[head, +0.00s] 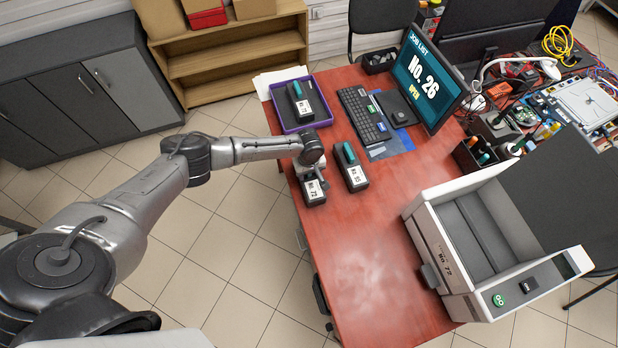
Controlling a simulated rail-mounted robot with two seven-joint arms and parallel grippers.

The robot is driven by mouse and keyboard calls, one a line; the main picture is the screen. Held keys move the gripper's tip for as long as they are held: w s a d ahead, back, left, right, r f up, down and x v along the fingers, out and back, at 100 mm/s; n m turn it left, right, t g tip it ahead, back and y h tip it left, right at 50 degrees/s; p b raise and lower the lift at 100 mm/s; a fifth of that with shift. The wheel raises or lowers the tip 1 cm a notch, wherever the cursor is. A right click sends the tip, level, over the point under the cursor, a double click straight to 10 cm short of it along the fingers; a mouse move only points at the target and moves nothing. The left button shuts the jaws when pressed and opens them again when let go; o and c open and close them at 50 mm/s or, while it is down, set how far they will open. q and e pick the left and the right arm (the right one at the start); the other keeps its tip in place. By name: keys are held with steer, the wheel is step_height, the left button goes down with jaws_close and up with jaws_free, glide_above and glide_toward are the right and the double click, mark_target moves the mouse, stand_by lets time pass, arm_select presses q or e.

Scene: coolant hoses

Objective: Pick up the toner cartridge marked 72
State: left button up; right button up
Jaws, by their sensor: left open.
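The toner cartridge marked No. 72 (314,193) is dark with a white label and lies near the left edge of the red desk. My left gripper (311,172) is over its far end and hides that part. It is open; I cannot tell whether its fingers touch the cartridge. A second dark cartridge (356,178) with a teal handle and a label that looks like No. 93 lies just to the right. A third cartridge (301,103) lies in a purple tray (275,113) farther back; its label is too small to read. My right gripper is not in view.
A printer marked No. 72 (432,250) stands open at the desk's right. A monitor (428,80) reads "JOB LIST No. 26 OPEN". A keyboard (364,114) lies before it. A pen holder (474,154) stands behind the printer. The desk's near middle (365,260) is clear.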

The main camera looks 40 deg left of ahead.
arm_select(q)
jaws_close()
stand_by(0.3)
steer(key=shift+r, duration=0.1)
stand_by(0.4)
